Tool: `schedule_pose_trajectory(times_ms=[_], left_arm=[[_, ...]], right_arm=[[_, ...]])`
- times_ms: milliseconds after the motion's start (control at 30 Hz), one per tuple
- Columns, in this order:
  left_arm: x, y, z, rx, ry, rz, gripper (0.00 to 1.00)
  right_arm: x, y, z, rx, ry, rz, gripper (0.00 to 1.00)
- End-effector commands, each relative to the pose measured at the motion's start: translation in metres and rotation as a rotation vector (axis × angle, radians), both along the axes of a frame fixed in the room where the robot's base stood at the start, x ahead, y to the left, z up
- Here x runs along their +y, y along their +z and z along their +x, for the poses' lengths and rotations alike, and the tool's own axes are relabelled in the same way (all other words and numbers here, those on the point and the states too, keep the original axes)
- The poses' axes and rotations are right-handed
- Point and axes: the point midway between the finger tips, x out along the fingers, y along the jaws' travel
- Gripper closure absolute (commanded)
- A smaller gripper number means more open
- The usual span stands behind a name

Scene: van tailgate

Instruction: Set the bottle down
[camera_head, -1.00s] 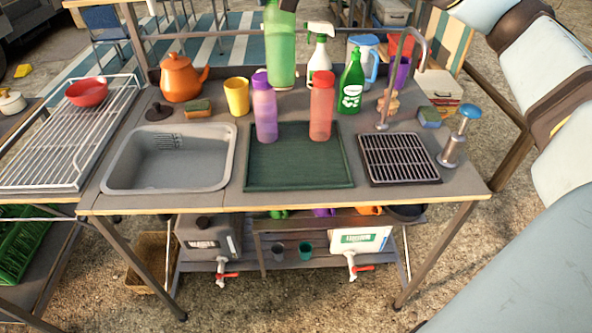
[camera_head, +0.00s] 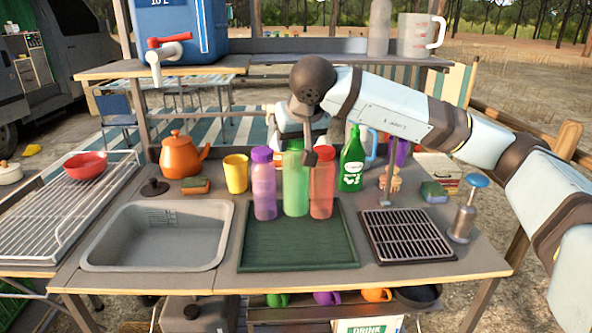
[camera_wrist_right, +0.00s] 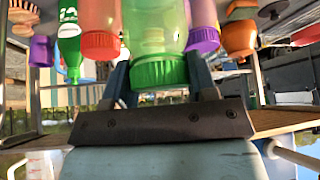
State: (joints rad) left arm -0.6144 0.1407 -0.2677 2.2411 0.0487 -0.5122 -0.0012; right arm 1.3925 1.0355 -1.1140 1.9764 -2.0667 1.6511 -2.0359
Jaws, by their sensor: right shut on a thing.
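A translucent green bottle (camera_head: 296,185) is upright at the back of the dark green tray (camera_head: 297,262), between a purple bottle (camera_head: 264,190) and a red bottle (camera_head: 322,188). Its base is level with theirs; I cannot tell if it touches the tray. My right gripper (camera_head: 302,157) reaches down from above and is shut on the green bottle near its cap. In the right wrist view, the picture is upside down; the green bottle's cap (camera_wrist_right: 160,71) sits between the gripper's fingers (camera_wrist_right: 160,85). My left gripper is not in view.
The sink (camera_head: 158,237) is left of the tray, a black grate (camera_head: 406,236) right. A shelf (camera_head: 160,67) with a blue water container (camera_head: 180,30) is above. The front of the tray is clear.

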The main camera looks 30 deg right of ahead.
Motion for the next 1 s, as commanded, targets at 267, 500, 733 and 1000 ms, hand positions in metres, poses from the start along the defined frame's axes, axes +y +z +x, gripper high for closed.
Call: schedule_pose_trajectory(times_ms=[267, 500, 733, 1000], left_arm=[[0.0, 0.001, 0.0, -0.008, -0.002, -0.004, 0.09], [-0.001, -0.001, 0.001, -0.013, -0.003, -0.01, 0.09], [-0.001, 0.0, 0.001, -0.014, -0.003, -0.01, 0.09], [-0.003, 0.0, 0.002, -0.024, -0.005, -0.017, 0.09]], right_arm=[[0.0, -0.022, 0.0, 0.0, 0.0, 0.0, 0.98], [0.0, -0.056, 0.0, 0.0, 0.0, 0.0, 0.98], [0.0, -0.056, 0.0, -0.002, 0.001, 0.0, 0.98], [0.0, -0.059, 0.0, -0.001, 0.0, 0.0, 0.27]])
